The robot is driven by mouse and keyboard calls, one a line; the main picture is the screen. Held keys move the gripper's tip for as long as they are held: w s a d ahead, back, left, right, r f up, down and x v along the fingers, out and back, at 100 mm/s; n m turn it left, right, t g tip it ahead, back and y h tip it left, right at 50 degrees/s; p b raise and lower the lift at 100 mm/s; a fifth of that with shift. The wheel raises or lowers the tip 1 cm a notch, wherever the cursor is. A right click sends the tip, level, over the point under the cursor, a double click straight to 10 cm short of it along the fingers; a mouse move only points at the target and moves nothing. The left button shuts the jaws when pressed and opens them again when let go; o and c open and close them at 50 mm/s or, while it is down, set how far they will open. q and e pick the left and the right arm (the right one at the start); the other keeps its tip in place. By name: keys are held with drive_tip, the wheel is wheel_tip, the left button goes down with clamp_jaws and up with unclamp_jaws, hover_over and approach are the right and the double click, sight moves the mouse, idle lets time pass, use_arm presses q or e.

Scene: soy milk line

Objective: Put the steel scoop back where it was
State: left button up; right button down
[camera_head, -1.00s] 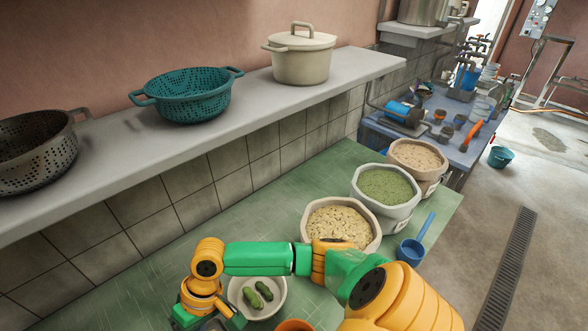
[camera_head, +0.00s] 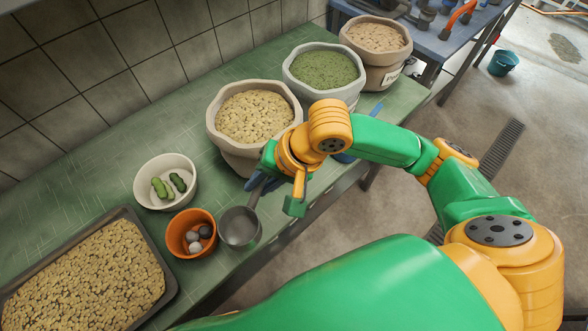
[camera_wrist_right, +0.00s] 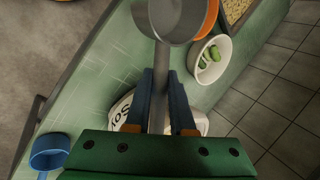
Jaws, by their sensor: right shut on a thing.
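The steel scoop (camera_head: 240,228) is a grey metal cup with a straight handle. My right gripper (camera_head: 268,185) is shut on its handle, beside the beige tub of soybeans (camera_head: 216,130). The cup hangs at the front edge of the green counter (camera_head: 120,140), just right of the orange bowl (camera_head: 178,236). In the right wrist view the scoop (camera_wrist_right: 168,22) points away from me, its handle between the two dark blue fingers (camera_wrist_right: 163,95). I cannot tell how high the cup is above the counter. My left gripper is out of view.
A white bowl with green cucumbers (camera_head: 150,197) and a tray of beans (camera_head: 165,262) lie to the left. Tubs of green (camera_head: 345,92) and pale beans (camera_head: 375,70) stand behind. A blue scoop (camera_wrist_right: 48,152) is near the edge. Free counter lies left of the soybean tub.

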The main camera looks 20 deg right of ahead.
drive_tip(key=w+d+f, duration=0.2)
drive_tip(key=f, duration=0.1)
drive_tip(key=w+d+f, duration=0.2)
drive_tip(key=f, duration=0.2)
drive_tip(key=w+d+f+b, duration=0.1)
drive_tip(key=w+d+f, duration=0.1)
drive_tip(key=d+f, duration=0.1)
drive_tip(key=shift+d+f, duration=0.1)
drive_tip(key=shift+f, duration=0.35)
drive_tip(key=c, duration=1.2)
unclamp_jaws()
drive_tip(key=shift+f, duration=0.1)
drive_tip(key=o, duration=0.4)
drive_tip(key=shift+o, duration=0.2)
